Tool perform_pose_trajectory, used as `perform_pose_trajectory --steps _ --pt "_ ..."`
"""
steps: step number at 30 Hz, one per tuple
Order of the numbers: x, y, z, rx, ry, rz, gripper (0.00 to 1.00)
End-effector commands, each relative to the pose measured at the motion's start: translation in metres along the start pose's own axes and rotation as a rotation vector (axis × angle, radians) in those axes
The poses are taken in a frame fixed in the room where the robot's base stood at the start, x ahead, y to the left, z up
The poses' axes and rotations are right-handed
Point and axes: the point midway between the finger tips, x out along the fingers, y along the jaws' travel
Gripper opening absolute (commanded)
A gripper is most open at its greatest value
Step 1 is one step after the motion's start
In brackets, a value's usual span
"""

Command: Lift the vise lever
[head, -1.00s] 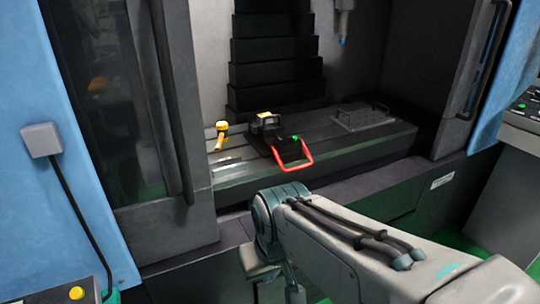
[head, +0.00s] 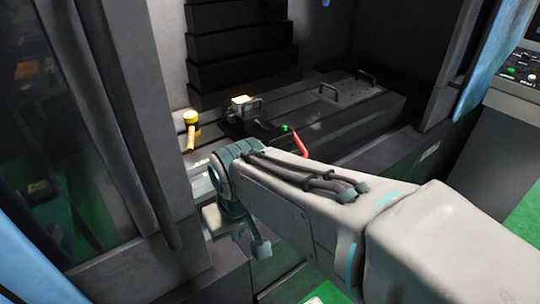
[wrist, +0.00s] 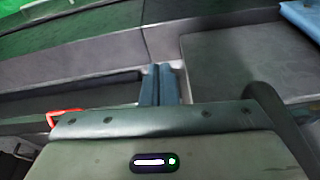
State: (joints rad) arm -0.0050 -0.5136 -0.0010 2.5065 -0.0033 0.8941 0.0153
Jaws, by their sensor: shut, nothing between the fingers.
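The red vise lever (head: 300,144) shows in the head view just above my arm, which hides its lower part. It joins the dark vise (head: 262,129) on the machine bed. In the wrist view, part of the red lever (wrist: 62,114) shows at the left edge of my gripper housing. My gripper (wrist: 159,72) has its two blue-grey fingers together with nothing between them. In that view the fingers are to the right of the lever and apart from it. In the head view I cannot make out the fingertips.
A yellow-headed tool (head: 191,130) stands on the bed left of the vise. A plate with two handles (head: 366,97) lies at the right. Dark machine doors (head: 120,110) flank the opening. The bed's front ledge runs close to my arm.

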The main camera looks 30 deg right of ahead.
Motion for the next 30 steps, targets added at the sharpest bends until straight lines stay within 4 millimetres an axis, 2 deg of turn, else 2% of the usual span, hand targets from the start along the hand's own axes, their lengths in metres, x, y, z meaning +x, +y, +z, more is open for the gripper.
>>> perform_pose_trajectory --steps 5,8,13,17,22,25,29,30 --pt "0.008 0.001 0.002 0.038 -0.034 -0.014 0.0" --pt "0.024 -0.004 0.007 0.123 -0.114 -0.051 0.0" --pt "0.065 -0.006 0.015 0.396 -0.321 -0.193 0.0" --pt "0.091 -0.009 0.012 0.634 -0.466 -0.351 0.0" --pt "0.121 -0.004 -0.005 0.949 -0.605 -0.604 0.0" --pt "0.136 0.007 -0.021 1.134 -0.653 -0.778 0.0" --pt "0.153 0.035 -0.044 1.369 -0.677 -1.029 0.0" --pt "0.159 0.047 -0.051 1.441 -0.671 -1.111 0.0"
